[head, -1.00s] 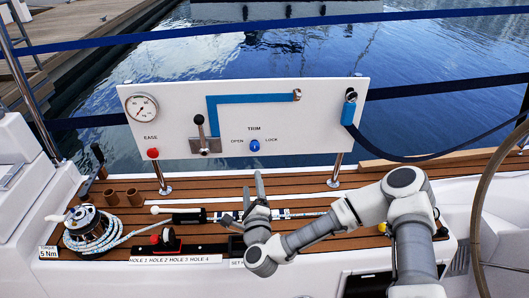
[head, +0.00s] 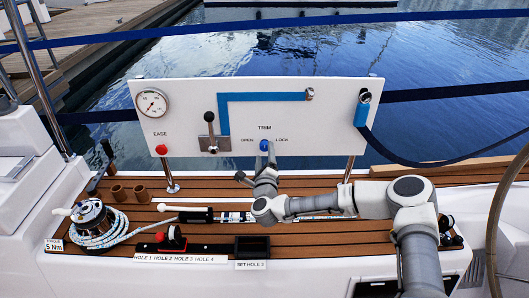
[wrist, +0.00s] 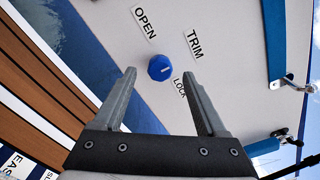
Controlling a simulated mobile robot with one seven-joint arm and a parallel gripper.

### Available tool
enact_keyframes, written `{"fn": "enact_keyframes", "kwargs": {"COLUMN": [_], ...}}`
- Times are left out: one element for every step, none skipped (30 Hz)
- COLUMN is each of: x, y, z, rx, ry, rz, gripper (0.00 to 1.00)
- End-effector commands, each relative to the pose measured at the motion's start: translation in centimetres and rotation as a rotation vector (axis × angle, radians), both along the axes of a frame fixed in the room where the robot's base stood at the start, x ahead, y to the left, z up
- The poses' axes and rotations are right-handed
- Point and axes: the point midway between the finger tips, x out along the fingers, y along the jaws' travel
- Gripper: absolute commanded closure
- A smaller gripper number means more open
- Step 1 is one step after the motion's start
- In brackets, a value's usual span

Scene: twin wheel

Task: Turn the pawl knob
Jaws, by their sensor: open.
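The pawl knob is a small round blue knob (head: 264,145) on the white panel (head: 190,92), under TRIM and between the words OPEN and LOCK. In the wrist view the blue knob (wrist: 160,68) has a short white mark on its face. My gripper (head: 256,165) is in front of the panel, just below the knob in the head view. In the wrist view my open gripper (wrist: 160,75) has one finger on each side of the knob. The fingers look apart from it, and the remaining depth is hard to judge. Nothing is held.
The panel also bears a gauge (head: 152,102), a red EASE button (head: 161,150), a lever (head: 211,130) and a blue strap (head: 361,112). A winch with rope (head: 94,221) stands at the left of the teak deck, and a white-tipped handle (head: 185,212) lies on it.

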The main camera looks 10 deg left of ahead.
Motion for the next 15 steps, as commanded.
{"fn": "enact_keyframes", "kwargs": {"x": [0.8,1.1,1.5,1.8,2.1,2.4,2.5,2.7,2.8,2.9,2.9,3.0,3.0,3.0,3.0], "y": [0.2,0.3,0.4,0.4,0.5,0.6,0.6,0.7,0.7,0.8,0.8,0.8,0.8,0.8,0.8], "z": [-0.1,-0.1,-0.1,-0.1,-0.1,-0.1,-0.1,-0.1,-0.1,0.0,0.0,0.0,0.0,0.0,0.0], "rx": [0.0,-0.001,-0.001,-0.001,-0.001,-0.001,-0.001,-0.001,-0.001,-0.001,-0.001,-0.001,-0.001,-0.001,-0.001], "ry": [-0.002,-0.001,-0.001,-0.001,-0.001,-0.001,-0.001,-0.001,0.0,0.0,0.0,0.001,0.001,0.001,0.001], "rz": [-0.002,-0.002,-0.002,-0.002,-0.001,-0.001,-0.001,-0.001,0.0,0.0,0.0,0.001,0.001,0.001,0.001], "gripper": [0.26,0.26,0.26,0.26,0.26,0.26,0.26,0.26,0.26,0.26,0.26,0.26,0.26,0.26,0.26]}}
